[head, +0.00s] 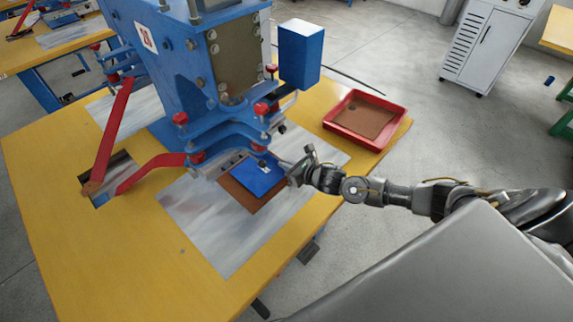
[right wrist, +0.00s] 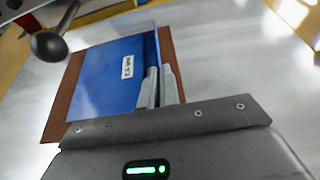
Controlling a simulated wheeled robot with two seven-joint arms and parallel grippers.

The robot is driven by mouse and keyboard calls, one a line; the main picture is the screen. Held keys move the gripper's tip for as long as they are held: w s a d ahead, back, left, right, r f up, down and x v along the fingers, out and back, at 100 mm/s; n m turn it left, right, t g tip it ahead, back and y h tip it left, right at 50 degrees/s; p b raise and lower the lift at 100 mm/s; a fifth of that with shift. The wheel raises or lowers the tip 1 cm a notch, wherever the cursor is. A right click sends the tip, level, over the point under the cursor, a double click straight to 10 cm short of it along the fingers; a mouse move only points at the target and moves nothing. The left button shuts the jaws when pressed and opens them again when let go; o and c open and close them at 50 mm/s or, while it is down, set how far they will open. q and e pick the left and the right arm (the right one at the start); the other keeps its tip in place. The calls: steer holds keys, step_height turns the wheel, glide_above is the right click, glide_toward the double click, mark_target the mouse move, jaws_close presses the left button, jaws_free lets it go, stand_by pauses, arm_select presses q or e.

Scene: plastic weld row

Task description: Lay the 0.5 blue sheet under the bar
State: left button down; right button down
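The blue sheet (head: 256,182) lies over a brown sheet (head: 234,194) on the grey metal plate, just in front of the blue machine's clamp bar (head: 230,158). Its far edge is close to the bar; I cannot tell whether it reaches beneath. In the right wrist view the blue sheet (right wrist: 105,78) has a white label that seems to read 0.5, and its right edge stands up between the fingers. My right gripper (head: 287,171) is at the sheet's right side; in the wrist view its fingers (right wrist: 158,84) are close together on that edge. My left gripper is out of view.
A red tray (head: 339,126) with a brown sheet (head: 368,118) stands at the table's right corner. Red-handled levers (head: 112,135) stick out left of the machine. A dark round knob (right wrist: 47,46) shows near the sheet in the wrist view. The yellow table (head: 130,255) is clear at the front.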

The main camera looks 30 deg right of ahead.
steer(key=shift+s+d, duration=0.1)
steer(key=shift+s, duration=0.25)
stand_by(0.5)
steer(key=shift+f, duration=0.1)
stand_by(0.6)
steer(key=c, duration=1.6)
jaws_free()
steer(key=shift+o, duration=0.2)
steer(key=shift+r+p, duration=1.4)
steer(key=shift+r, duration=0.25)
